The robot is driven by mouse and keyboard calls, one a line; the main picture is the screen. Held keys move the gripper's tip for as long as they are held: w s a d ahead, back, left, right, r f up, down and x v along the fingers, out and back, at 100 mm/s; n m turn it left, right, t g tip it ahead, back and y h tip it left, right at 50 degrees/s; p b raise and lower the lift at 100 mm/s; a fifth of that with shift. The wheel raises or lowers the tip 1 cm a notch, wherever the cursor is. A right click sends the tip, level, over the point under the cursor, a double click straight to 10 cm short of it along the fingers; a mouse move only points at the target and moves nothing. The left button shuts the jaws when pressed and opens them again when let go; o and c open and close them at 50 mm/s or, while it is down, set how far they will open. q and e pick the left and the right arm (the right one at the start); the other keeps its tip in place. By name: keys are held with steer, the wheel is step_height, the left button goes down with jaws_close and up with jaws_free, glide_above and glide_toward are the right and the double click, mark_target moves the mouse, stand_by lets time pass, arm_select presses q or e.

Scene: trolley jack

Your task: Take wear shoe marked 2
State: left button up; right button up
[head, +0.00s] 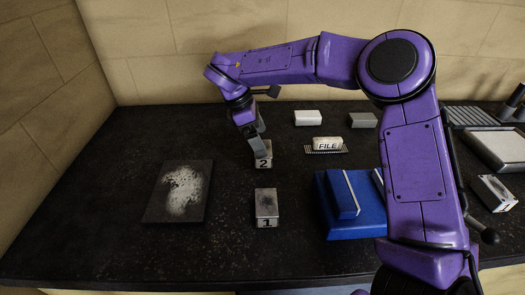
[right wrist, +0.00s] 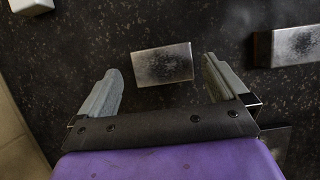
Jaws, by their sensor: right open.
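The wear shoe marked 2 (head: 263,161) is a small grey block standing on the dark bench, its number on the front face. My right gripper (head: 254,140) comes down over it from above and hides part of its top. In the right wrist view the fingers of my right gripper (right wrist: 160,68) are spread. The shoe (right wrist: 165,63) lies between and just past the fingertips, with gaps on both sides; its number does not show there. A similar shoe marked 1 (head: 266,204) stands nearer the front. My left gripper is not in view.
A dark plate with a pale worn patch (head: 157,202) lies at left. A block marked FILE (head: 328,143), a white block (head: 307,118) and a grey block (head: 363,120) sit at the back. A blue stand (head: 335,222) is right of shoe 1. A grey tray (head: 472,140) is far right.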

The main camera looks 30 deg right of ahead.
steer(key=x, duration=0.1)
steer(key=p+x, duration=0.1)
steer(key=x, duration=0.2)
steer(key=shift+w+a+f, duration=0.1)
steer(key=shift+a+f, duration=0.15)
steer(key=shift+a, duration=0.1)
steer(key=shift+d+f, duration=0.15)
steer(key=shift+f, duration=0.1)
steer(key=c, duration=1.5)
steer(key=shift+r, duration=0.1)
steer(key=c, duration=0.3)
